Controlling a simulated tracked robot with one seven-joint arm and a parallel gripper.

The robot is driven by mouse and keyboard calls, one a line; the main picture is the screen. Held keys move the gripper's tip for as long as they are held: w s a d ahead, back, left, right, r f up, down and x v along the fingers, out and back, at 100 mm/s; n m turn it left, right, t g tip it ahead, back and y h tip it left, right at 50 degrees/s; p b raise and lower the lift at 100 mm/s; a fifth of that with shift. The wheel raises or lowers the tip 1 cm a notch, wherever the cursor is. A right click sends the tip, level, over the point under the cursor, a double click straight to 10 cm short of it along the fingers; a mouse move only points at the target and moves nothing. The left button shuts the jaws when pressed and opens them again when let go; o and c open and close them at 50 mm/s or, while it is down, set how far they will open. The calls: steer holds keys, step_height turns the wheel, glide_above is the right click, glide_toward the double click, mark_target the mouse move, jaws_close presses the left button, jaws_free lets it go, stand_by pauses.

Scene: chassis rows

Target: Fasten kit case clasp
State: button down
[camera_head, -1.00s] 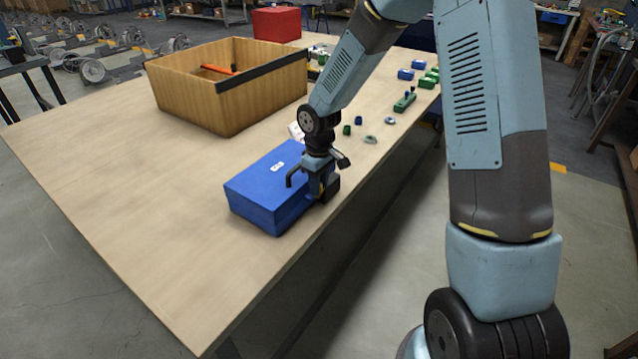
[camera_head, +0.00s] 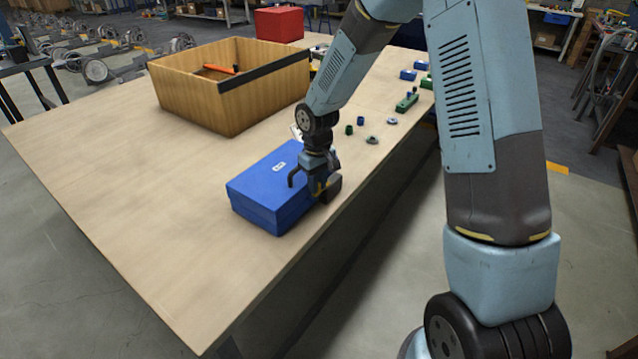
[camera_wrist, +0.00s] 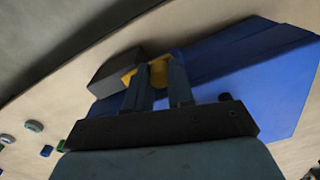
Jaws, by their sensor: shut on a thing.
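The blue kit case (camera_head: 258,187), with a small white label on its closed lid, sits near the table's front edge. My gripper (camera_head: 318,187) is at its right-hand side, low beside the lid edge. In the wrist view my gripper's two fingers (camera_wrist: 158,78) are shut on a small yellow piece, which I take for the clasp (camera_wrist: 147,76). A dark grey block (camera_wrist: 116,73) adjoins it, beside the blue case (camera_wrist: 250,70). My fingers hide part of the clasp, so whether it is latched cannot be told.
A wooden bin (camera_head: 190,98) with an orange-handled tool stands behind the case. Small green and blue parts (camera_head: 407,102) and rings lie along the table's right side. A red box (camera_head: 279,24) is at the back. The table (camera_head: 130,180) is clear left of the case.

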steer(key=c, duration=1)
jaws_free()
step_height(320, 180, up, 14)
steer(key=d+r+n, duration=0.1)
steer(key=n, duration=0.2)
steer(key=shift+s+d+r+m+t+h, duration=0.15)
steer(key=shift+s+d+r+m+t, duration=0.5)
steer(key=shift+s+d+r, duration=1.35)
steer(key=shift+s+d+r+m+t+h, duration=0.1)
steer(key=shift+s+d+r+m+t, duration=0.2)
steer(key=shift+s+d+r+m, duration=1.3)
steer(key=shift+s+d+r+m+t+h, duration=0.15)
steer(key=shift+s+d+r+m+t, duration=0.25)
steer(key=shift+s+d+r, duration=2.05)
steer(key=shift+w+a+r, duration=0.1)
steer(key=shift+w+a, duration=0.05)
steer(key=shift+w, duration=0.05)
